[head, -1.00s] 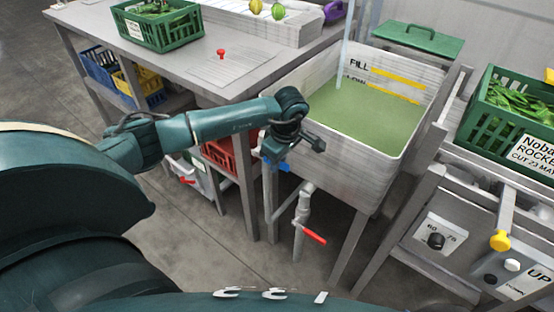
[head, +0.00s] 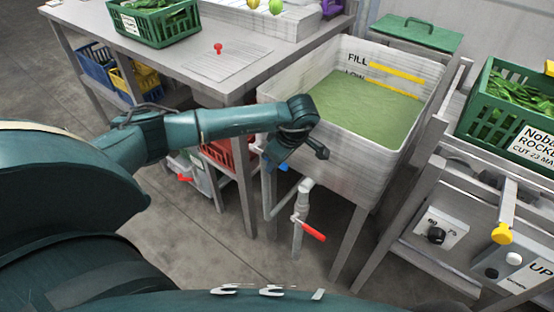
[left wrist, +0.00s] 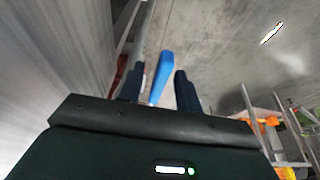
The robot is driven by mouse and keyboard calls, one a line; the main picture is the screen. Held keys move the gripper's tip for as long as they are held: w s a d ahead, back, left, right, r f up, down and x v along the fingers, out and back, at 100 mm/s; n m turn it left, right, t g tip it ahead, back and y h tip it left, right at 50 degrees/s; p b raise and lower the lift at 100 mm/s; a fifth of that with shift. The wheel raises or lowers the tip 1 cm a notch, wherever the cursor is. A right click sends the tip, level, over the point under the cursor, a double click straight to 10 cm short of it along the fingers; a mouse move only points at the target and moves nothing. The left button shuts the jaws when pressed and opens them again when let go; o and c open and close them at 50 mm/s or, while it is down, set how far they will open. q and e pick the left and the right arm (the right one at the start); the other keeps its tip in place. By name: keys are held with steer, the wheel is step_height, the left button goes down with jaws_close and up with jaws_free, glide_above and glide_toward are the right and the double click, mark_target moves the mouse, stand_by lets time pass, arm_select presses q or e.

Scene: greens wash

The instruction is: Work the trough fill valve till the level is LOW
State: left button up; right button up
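The white trough (head: 352,150) holds green water (head: 365,112). Its back wall carries a FILL mark with an upper yellow band (head: 397,73) and a LOW mark with a lower yellow band (head: 393,88). The water surface lies at about the LOW mark and cuts off the bottom of its lettering. My left gripper (head: 284,162) is at the trough's front left corner, pointing down at the blue valve handle (head: 282,167). In the left wrist view the blue handle (left wrist: 162,78) stands between my two open fingers (left wrist: 160,85), nearer the left one. My right gripper is not in view.
A red-handled valve (head: 312,230) sits on the pipe below the trough. A steel table (head: 185,60) with a green crate stands at left. A green crate of leaves (head: 505,122) and a control panel (head: 485,275) stand at right.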

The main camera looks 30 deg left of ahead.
arm_select(q)
steer(key=v, duration=1.3)
steer(key=shift+s+r+p, duration=0.1)
steer(key=shift+r+p, duration=0.1)
steer(key=shift+p, duration=0.1)
